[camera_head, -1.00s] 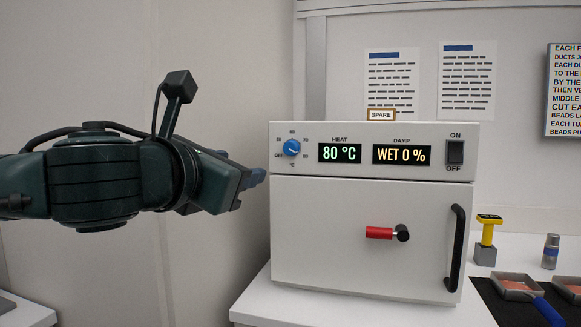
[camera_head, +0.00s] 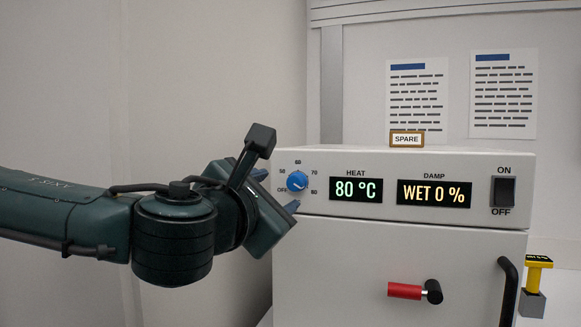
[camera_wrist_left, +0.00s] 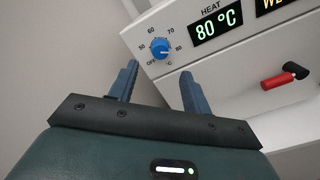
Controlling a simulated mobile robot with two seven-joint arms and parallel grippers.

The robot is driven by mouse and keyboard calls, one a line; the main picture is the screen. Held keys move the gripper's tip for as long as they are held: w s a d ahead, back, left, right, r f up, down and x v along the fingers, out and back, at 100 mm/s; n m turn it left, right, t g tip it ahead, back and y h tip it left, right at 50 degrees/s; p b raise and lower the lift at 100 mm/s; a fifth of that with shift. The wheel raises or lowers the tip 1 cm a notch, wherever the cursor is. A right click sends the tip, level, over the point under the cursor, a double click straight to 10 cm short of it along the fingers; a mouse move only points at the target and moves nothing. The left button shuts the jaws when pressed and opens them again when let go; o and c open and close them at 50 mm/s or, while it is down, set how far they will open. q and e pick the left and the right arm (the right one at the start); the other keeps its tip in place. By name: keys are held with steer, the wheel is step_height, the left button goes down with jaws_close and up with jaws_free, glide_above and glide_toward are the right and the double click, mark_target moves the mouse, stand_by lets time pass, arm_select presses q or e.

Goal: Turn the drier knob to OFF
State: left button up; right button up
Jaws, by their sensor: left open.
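The drier (camera_head: 400,270) is a white box with a blue heat knob (camera_head: 297,181) at the left of its panel. The knob also shows in the left wrist view (camera_wrist_left: 160,49). Marks OFF, 50, 60, 70 and 80 ring it, and its white pointer is towards 80. The heat display (camera_head: 356,190) reads 80 °C. My left gripper (camera_head: 277,190) is open and empty, its blue fingertips just left of the knob in the head view. In the left wrist view the open fingers (camera_wrist_left: 159,70) point at the panel, with the knob between and beyond their tips. My right gripper is out of view.
The damp display (camera_head: 434,194) reads WET 0 %. An ON/OFF rocker switch (camera_head: 503,191) is at the panel's right. A red-handled latch (camera_head: 405,290) and black door handle (camera_head: 508,290) stick out below. A yellow-topped stamp (camera_head: 536,275) stands at right.

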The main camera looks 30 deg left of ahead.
mark_target(294, 183)
arm_select(q)
steer(key=p+x, duration=0.2)
steer(key=x, duration=0.4)
steer(key=shift+w+p, duration=0.25)
steer(key=shift+p, duration=0.05)
steer(key=shift+w+a, duration=0.1)
steer(key=shift+w, duration=0.4)
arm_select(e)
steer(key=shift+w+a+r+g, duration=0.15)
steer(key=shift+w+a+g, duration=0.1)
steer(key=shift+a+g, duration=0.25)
arm_select(q)
steer(key=shift+c, duration=0.6)
steer(key=c, duration=0.9)
